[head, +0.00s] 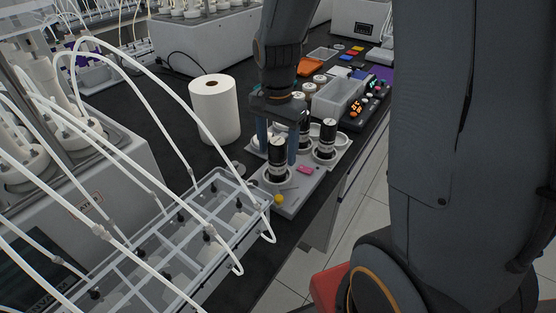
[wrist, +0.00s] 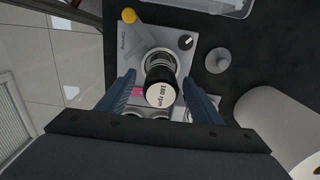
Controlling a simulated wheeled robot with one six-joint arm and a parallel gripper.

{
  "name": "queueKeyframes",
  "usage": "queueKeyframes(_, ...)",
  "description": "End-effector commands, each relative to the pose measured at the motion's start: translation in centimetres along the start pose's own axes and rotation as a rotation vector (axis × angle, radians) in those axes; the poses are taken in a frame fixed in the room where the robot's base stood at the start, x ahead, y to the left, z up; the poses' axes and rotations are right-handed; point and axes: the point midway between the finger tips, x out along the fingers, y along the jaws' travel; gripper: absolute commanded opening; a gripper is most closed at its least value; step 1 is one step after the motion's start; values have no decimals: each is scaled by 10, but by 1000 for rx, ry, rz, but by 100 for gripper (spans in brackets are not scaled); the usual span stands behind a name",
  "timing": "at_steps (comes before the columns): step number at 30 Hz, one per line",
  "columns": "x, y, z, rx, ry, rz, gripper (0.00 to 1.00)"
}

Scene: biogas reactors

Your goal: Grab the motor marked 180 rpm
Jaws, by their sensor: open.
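The motor marked 180 rpm (wrist: 160,88) stands upright in a holder on a light grey plate (wrist: 128,40); its white top label reads "180 rpm" in the wrist view. In the head view, this appears to be the front black motor (head: 277,160) on the grey plate (head: 290,198). My gripper (wrist: 160,92) is open, with one blue finger on each side of the motor and visible gaps. In the head view my gripper (head: 278,146) is over the plate, by the front motor. Other black motors stand behind it, one at the right (head: 328,138); another is partly hidden by my gripper.
A white paper roll (head: 215,110) stands left of the plate. A grey rack with tubes (head: 190,235) is close in front. A clear bin (head: 338,98) and a dark box with coloured knobs (head: 372,98) lie behind. The bench edge runs along the right.

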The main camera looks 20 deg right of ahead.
Motion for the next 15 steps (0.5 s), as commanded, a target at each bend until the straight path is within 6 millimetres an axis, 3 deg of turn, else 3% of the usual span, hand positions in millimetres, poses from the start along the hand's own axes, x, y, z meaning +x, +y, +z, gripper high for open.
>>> queueKeyframes(7,28,-1,-2,0,-2,3,60)
queueKeyframes(15,38,-1,-3,0,0,0,60)
